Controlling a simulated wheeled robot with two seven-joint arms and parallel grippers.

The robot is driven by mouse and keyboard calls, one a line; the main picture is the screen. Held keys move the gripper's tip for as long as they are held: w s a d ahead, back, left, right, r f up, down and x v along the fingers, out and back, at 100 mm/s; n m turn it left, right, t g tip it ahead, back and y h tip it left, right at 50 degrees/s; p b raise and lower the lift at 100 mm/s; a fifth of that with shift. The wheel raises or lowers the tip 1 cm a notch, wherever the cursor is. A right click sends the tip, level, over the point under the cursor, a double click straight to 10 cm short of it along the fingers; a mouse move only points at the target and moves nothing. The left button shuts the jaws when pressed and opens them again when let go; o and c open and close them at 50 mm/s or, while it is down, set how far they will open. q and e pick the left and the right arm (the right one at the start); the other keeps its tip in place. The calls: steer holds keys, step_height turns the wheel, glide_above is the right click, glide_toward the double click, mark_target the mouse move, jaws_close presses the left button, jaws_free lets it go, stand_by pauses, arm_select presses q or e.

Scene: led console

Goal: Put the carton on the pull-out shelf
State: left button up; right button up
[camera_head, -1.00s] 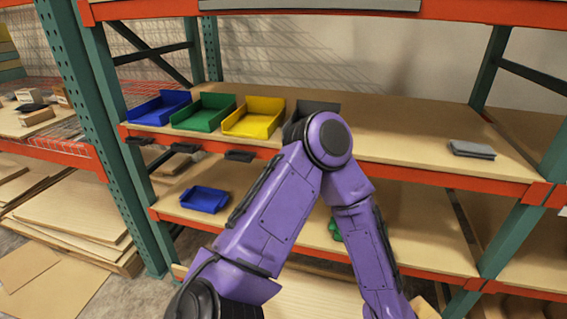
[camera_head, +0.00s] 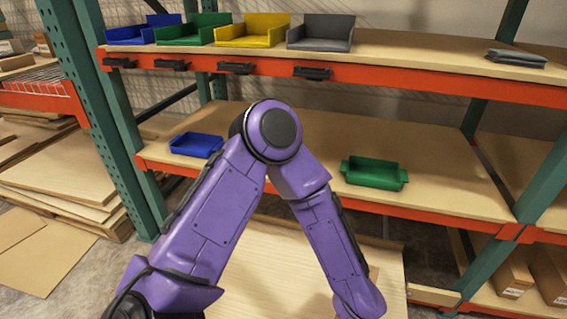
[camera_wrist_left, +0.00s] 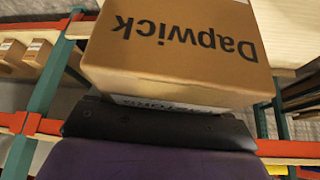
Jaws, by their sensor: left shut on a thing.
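The brown carton (camera_wrist_left: 185,45), printed "Dapwick", fills the upper middle of the left wrist view. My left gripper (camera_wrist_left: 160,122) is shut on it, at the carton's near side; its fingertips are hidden. In the head view my purple left arm comes in from the lower left and bends back down, and its gripper is out of frame. A light wooden board (camera_head: 265,285) sits low behind my arm and juts out below the orange-edged middle shelf; it looks like the pull-out shelf, partly hidden by the arm. My right gripper is not in view.
The upper shelf holds blue, green, yellow and grey bins (camera_head: 320,32) and a grey folded stack (camera_head: 515,58). The middle shelf holds a blue bin (camera_head: 196,145) and a green tray (camera_head: 374,173). Green uprights (camera_head: 105,110) flank the bay. Cartons (camera_head: 512,272) stand low at right.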

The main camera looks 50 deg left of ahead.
arm_select(q)
step_height(320, 180, down, 11)
steer(key=s+d+n+y+b, duration=0.1)
steer(key=s+d+n+b, duration=0.1)
steer(key=b, duration=0.7)
arm_select(e)
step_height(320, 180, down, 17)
steer(key=b, duration=0.5)
arm_select(q)
steer(key=w+a+f+b, duration=0.1)
steer(key=a+f, duration=0.3)
steer(key=w+a+f+b, duration=0.1)
steer(key=a+f+b, duration=0.1)
steer(key=a+f, duration=0.2)
steer(key=w+a+f+b, duration=0.1)
steer(key=a+f+b, duration=0.1)
steer(key=a+f, duration=0.3)
steer(key=shift+a, duration=0.25)
steer(key=shift+b, duration=0.35)
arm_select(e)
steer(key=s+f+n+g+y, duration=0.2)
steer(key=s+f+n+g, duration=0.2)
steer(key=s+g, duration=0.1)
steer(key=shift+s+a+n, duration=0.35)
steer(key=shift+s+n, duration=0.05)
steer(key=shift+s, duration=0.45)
arm_select(q)
steer(key=shift+f, duration=0.1)
steer(key=o, duration=1.8)
steer(key=shift+o, duration=0.2)
